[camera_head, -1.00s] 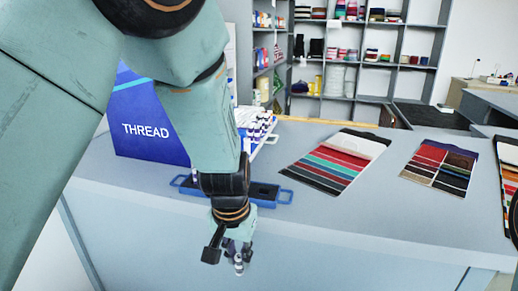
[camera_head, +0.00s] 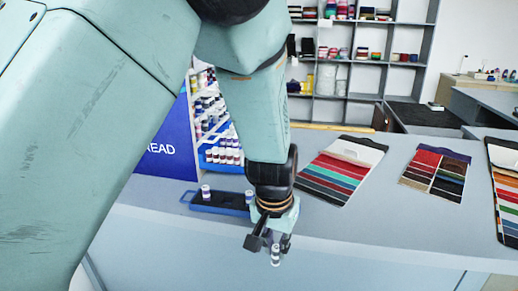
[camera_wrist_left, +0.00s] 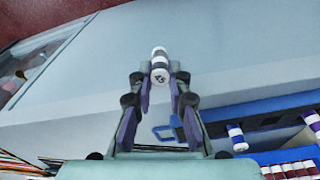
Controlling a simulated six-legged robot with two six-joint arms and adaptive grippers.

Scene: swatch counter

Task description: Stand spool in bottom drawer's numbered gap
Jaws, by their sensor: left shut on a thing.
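My left gripper (camera_head: 270,243) is shut on a small white spool with dark bands (camera_head: 275,256), held in front of the counter's front edge. In the left wrist view the spool (camera_wrist_left: 159,62) sits between the fingertips (camera_wrist_left: 158,82), with dark marks, too small to read surely, on the end facing the camera. A display rack (camera_head: 207,105) full of spools stands by the blue thread panel. My right gripper is not in view.
A blue-handled tray (camera_head: 187,199) with dark slots lies on the counter (camera_head: 330,222) between rack and front edge, two spools (camera_head: 206,192) (camera_head: 249,196) in or on it. Fabric swatch cards (camera_head: 340,170) (camera_head: 435,172) lie to the right. The blue panel (camera_head: 170,150) stands left of the rack.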

